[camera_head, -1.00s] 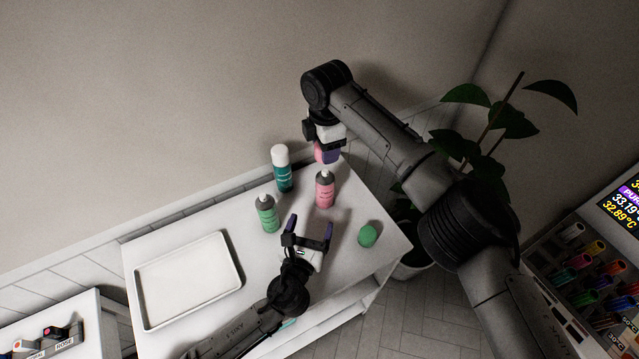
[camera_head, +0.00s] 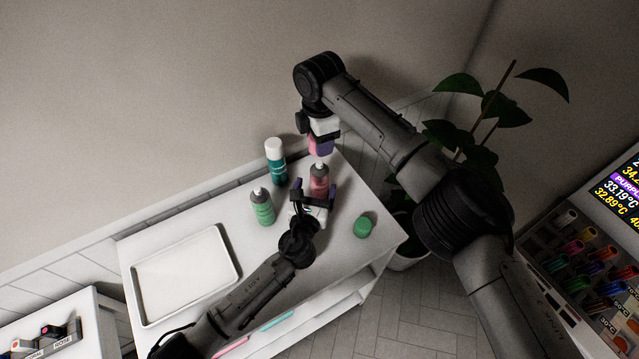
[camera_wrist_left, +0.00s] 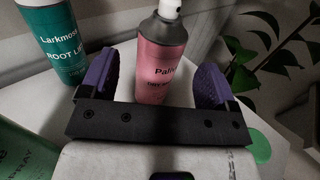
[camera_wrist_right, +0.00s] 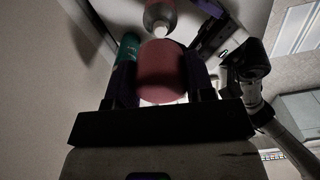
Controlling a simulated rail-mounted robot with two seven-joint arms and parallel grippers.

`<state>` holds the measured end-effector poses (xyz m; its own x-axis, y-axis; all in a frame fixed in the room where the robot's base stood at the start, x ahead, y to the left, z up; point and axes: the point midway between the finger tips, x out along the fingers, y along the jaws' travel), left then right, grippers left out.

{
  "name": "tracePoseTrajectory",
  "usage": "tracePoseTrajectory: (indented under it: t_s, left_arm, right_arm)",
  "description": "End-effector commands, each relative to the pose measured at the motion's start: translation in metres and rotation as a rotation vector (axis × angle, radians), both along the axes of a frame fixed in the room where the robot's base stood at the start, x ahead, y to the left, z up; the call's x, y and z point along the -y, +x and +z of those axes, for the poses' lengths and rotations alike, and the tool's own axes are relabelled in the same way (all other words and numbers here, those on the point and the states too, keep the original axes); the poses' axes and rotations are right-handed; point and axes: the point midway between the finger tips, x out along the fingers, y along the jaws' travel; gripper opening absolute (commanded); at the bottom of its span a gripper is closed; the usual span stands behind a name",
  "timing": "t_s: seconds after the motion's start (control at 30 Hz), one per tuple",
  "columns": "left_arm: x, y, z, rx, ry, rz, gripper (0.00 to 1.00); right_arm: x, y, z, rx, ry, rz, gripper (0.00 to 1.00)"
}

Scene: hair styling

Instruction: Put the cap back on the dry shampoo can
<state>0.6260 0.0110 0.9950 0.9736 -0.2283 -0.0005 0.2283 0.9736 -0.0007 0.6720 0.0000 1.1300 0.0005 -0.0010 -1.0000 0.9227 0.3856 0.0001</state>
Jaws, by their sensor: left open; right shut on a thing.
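The pink can (camera_head: 319,178) stands upright and capless on the white trolley, its white nozzle showing. It is also in the left wrist view (camera_wrist_left: 161,60). My left gripper (camera_head: 314,189) is open, its fingers on either side of the can; I cannot tell whether they touch it. My right gripper (camera_wrist_right: 160,80) is shut on a pink cap (camera_wrist_right: 161,72) and holds it above and behind the pink can. In the head view the cap (camera_head: 311,146) is partly hidden by a purple finger.
A green can (camera_head: 262,208) without a cap stands left of the pink one; a teal can (camera_head: 276,168) with a white cap stands behind. A loose green cap (camera_head: 362,227) lies at the right. A white tray (camera_head: 185,275) fills the trolley's left part. A plant (camera_head: 480,130) stands beyond the right edge.

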Motion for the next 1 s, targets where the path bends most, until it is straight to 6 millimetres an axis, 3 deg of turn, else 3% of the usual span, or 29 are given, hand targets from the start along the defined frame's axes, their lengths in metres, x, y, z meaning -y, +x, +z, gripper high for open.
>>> tracePoseTrajectory:
  t_s: [0.3,0.73,1.0]
  left_arm:
    - [0.006,0.026,0.000,0.000,0.001,0.000,0.82]
    - [0.007,0.030,0.000,0.000,0.000,0.000,0.82]
    - [0.007,0.030,0.000,0.000,0.001,0.000,0.56]
  right_arm:
    - [0.000,0.000,0.000,0.000,0.000,0.000,0.27]
    - [0.000,0.000,0.000,0.000,0.000,0.000,0.27]
    - [0.000,0.000,0.000,0.000,0.000,0.000,0.27]
